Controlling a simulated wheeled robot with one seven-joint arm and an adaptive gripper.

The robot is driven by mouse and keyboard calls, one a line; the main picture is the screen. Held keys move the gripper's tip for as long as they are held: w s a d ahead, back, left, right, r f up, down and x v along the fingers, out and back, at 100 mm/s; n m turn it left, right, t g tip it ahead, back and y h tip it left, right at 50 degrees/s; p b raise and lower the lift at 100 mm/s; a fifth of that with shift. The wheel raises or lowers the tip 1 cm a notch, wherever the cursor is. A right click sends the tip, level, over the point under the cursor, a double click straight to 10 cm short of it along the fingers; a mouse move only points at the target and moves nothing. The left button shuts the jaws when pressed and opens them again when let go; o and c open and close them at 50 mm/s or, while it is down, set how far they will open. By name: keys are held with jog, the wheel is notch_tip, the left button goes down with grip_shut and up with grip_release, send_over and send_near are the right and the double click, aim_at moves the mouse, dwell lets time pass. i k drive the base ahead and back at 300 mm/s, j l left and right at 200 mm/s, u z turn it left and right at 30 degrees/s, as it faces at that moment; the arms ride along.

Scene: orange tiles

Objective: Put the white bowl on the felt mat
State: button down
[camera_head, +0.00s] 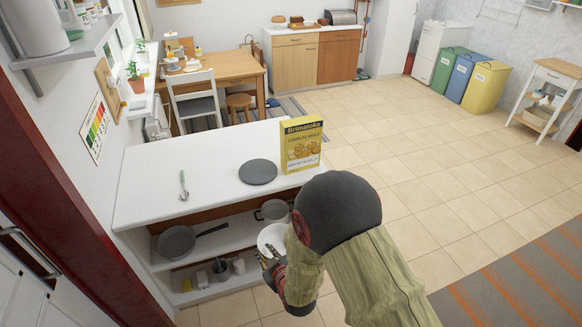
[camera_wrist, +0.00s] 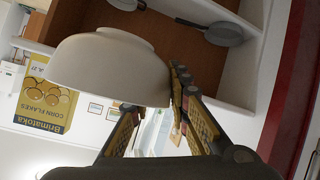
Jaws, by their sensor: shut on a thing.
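The white bowl (camera_head: 270,236) is at the end of my gripper (camera_head: 270,262), in front of the open shelves and below the counter top. In the wrist view the bowl (camera_wrist: 105,68) fills the upper left, with its rim held between the fingers of my gripper (camera_wrist: 158,100). One finger is partly hidden behind the bowl. The felt mat (camera_head: 258,172) looks like a dark grey disc lying flat on the white counter (camera_head: 150,205). Nothing lies on it. The mat does not show in the wrist view.
A yellow corn flakes box (camera_head: 302,146) stands on the counter right of the mat. A green-handled utensil (camera_head: 183,186) lies left of it. A pan (camera_head: 177,241), a pot (camera_head: 273,210) and cups are on the shelves below. Floor to the right is clear.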

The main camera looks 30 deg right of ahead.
aim_at(258, 170)
jog(key=i+j+z, duration=0.2)
jog(key=z, duration=0.25)
jog(key=i+j+z, duration=0.15)
jog(key=z, duration=0.3)
jog(key=i+j+z, duration=0.1)
jog(key=j+z, duration=0.35)
jog(key=l, duration=0.1)
